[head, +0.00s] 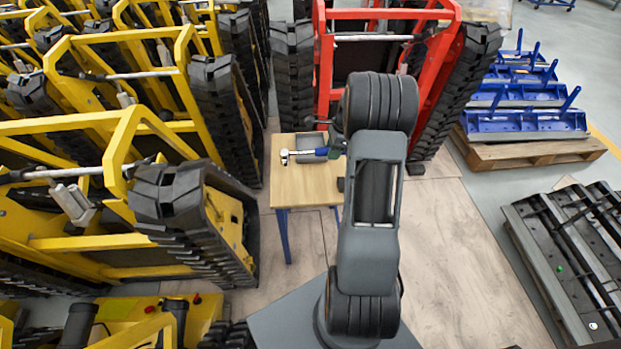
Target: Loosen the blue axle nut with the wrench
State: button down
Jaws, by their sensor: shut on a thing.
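A wrench (303,154) with a silver head and a blue section on its handle shows over the small wooden-topped table (292,188). Its silver head points left, and its right end disappears behind my arm. I cannot tell whether it rests on the table or is held above it. My gripper is hidden behind my own raised arm, in the middle of the view. I cannot make out the blue axle nut anywhere.
Yellow tracked carriers (110,125) fill the left side. A red carrier (325,62) stands behind the table. A grey tray (312,143) lies on the table. Blue parts sit on a wooden pallet (530,152) at right. Floor (462,255) is clear right of my arm.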

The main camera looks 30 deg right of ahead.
jog(key=s, duration=2)
